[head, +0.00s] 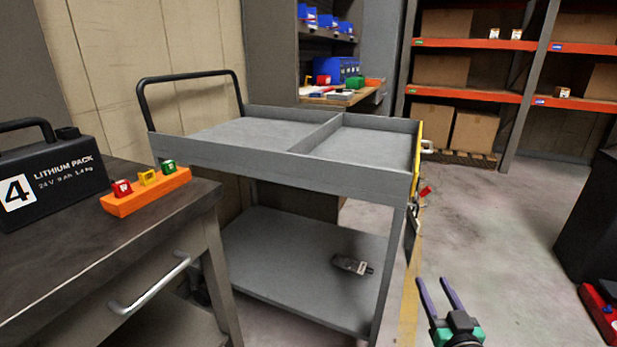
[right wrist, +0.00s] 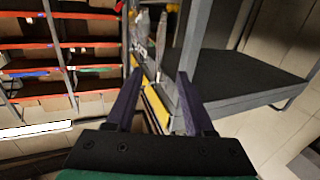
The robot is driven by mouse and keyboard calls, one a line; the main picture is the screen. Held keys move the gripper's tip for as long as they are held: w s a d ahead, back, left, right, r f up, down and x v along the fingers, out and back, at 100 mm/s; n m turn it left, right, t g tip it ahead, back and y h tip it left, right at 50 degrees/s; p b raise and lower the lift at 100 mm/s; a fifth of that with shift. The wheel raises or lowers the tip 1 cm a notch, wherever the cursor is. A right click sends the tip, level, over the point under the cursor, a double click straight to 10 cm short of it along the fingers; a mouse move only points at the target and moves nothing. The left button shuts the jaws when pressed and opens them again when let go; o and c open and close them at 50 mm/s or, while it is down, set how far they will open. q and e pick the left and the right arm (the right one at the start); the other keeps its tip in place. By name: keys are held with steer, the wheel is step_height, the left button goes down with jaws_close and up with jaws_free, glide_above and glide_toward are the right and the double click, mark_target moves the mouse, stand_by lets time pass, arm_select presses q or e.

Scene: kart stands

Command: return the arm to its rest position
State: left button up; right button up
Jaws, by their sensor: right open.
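My right gripper (head: 439,297) is at the bottom of the head view, right of the grey cart (head: 270,168). Its two dark purple fingers are apart with nothing between them. In the right wrist view the open fingers (right wrist: 154,100) point toward the cart's side, with a yellow strip (right wrist: 157,106) behind the gap. My left gripper does not show in either view.
A workbench (head: 100,260) at left carries a black lithium pack (head: 50,178) and an orange tray (head: 145,196) with small coloured blocks. A dark handheld device (head: 351,265) lies on the cart's lower shelf. Orange-beamed racks (head: 470,92) stand behind. The floor at right is largely open.

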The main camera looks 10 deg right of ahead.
step_height(320, 180, down, 8)
steer(key=s+a+m+g, duration=0.1)
steer(key=s+g, duration=0.1)
steer(key=g, duration=0.3)
steer(key=s+a+f+n+g+y+p, duration=0.6)
steer(key=s+a+f+g+p, duration=0.4)
steer(key=s+a+f, duration=0.5)
arm_select(q)
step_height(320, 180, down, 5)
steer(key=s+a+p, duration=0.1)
steer(key=p, duration=0.4)
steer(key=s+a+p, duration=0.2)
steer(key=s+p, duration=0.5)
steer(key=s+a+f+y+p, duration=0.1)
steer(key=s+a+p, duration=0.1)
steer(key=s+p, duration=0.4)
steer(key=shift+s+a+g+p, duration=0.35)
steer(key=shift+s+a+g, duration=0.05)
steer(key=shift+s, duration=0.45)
arm_select(e)
steer(key=s+d+f, duration=0.1)
steer(key=s+d, duration=0.1)
steer(key=s, duration=0.5)
steer(key=s+d+f+g+h, duration=0.1)
steer(key=s+d, duration=0.2)
steer(key=s, duration=0.4)
steer(key=shift+s, duration=0.2)
